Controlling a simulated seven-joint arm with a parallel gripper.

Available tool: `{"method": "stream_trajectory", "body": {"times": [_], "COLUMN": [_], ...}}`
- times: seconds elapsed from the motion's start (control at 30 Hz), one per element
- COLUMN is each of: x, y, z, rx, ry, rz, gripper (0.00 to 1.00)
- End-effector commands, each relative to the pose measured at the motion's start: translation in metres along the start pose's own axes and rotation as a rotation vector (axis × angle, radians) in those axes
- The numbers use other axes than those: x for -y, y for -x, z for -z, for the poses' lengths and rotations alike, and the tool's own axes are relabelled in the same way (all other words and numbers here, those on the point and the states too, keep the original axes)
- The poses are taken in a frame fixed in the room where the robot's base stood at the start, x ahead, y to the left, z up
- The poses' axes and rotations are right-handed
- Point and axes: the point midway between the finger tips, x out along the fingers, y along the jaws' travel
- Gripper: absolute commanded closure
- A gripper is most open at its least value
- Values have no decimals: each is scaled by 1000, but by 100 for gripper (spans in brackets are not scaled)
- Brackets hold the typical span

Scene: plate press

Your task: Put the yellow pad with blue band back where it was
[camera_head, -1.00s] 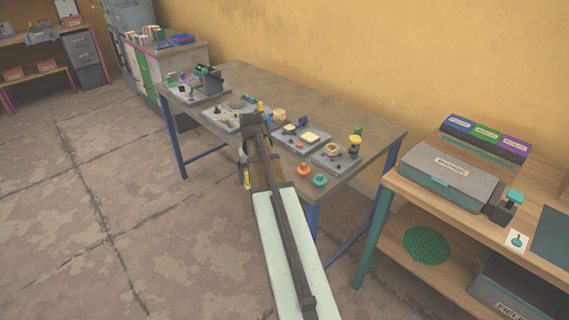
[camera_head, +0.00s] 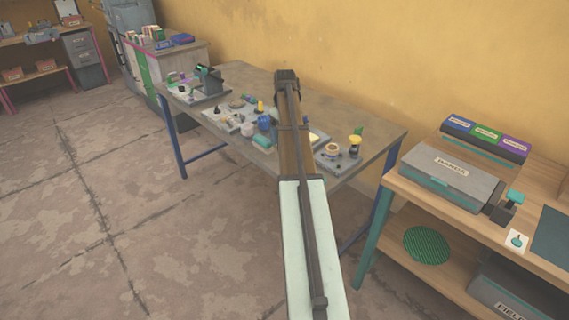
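A small yellow piece (camera_head: 314,138) shows at the right edge of my arm, on a grey plate on the workbench. Most of it is hidden, and I cannot tell whether it is the pad with the blue band. A yellow-topped piece (camera_head: 355,141) stands on the right plate (camera_head: 338,160), and a small yellow and dark piece (camera_head: 259,107) stands farther left. No blue band can be made out on either. My arm reaches over the middle of the bench. My gripper's fingers are hidden behind the arm, so what they hold cannot be seen.
The grey workbench (camera_head: 375,124) carries several plates with small parts, including a blue piece (camera_head: 263,123) and a teal block (camera_head: 262,141). A wooden shelf unit (camera_head: 405,192) with a grey case (camera_head: 451,170) stands at right. The bench's back strip looks clear.

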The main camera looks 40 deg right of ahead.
Motion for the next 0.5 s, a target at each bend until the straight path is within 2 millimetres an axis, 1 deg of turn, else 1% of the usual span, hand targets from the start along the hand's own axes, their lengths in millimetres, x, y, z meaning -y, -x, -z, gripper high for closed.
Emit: {"method": "stream_trajectory", "body": {"times": [0.13,0.23,0.37,0.5], "x": [0,0,1,1], "y": [-2,-10,-28,-51], "z": [0,0,-1,-1], "rx": [0,1,1,1], "ry": [46,53,53,52], "rz": [1,1,1,1], "gripper": [32,32,32,32]}}
